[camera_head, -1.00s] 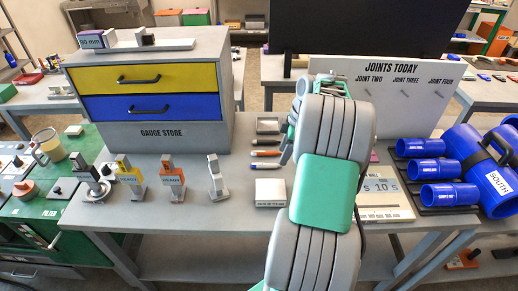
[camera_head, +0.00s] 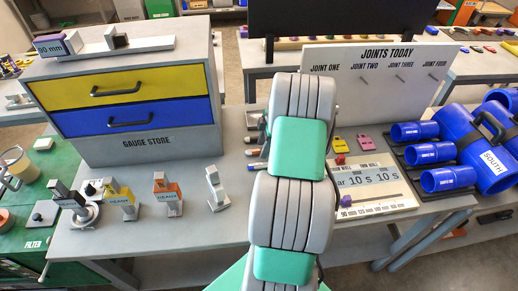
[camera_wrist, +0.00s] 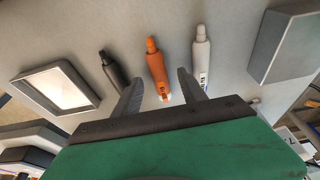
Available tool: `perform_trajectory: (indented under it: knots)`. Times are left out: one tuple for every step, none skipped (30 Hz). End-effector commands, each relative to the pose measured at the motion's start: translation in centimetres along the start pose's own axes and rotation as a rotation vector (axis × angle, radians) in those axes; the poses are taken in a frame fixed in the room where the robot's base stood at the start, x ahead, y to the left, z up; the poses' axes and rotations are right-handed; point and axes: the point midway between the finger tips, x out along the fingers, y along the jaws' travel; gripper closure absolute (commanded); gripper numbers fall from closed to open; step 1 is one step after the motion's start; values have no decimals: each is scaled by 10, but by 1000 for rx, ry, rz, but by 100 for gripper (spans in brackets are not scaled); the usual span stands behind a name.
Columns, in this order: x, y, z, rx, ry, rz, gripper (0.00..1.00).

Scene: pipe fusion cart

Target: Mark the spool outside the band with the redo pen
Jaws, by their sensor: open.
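My gripper (camera_wrist: 161,78) is open over the bench, an orange pen (camera_wrist: 158,68) between its fingers in the wrist view, not visibly gripped. A black pen (camera_wrist: 112,70) lies left of the fingers and a white pen (camera_wrist: 200,52) right of them. Their markings are too small to read. In the head view, my arm hides the gripper and part of the pens; the orange pen (camera_head: 252,153) shows at the arm's left edge. Three small blue spools (camera_head: 420,131), (camera_head: 434,153), (camera_head: 447,178) lie on a black rack at the right. Their labels are not legible.
A gauge store (camera_head: 130,130) stands left, with several small gauges before it. The "JOINTS TODAY" board (camera_head: 385,85) stands behind. An open tray (camera_wrist: 28,92) and pale block (camera_wrist: 285,45) flank the pens.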

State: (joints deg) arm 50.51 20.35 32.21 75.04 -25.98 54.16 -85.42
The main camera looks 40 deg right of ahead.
Motion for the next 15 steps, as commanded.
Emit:
perform_trajectory:
  knots:
    - [4,0,0,0,0,1,51]
    - [6,0,0,1,0,1,51]
    - [7,0,0,1,0,2,51]
    - [8,1,1,1,-1,2,51]
    - [8,1,1,2,-1,3,51]
    - [8,1,1,2,-1,3,51]
    - [8,1,1,2,-1,3,51]
    - [8,1,2,2,-1,3,51]
    - [8,1,2,3,-1,3,53]
    - [8,1,2,3,-1,3,56]
    - [8,1,2,3,-1,3,58]
    - [8,1,2,3,-1,3,62]
    - [8,1,2,3,-1,3,64]
    - [8,1,2,4,-1,3,66]
    - [8,1,2,4,-1,3,70]
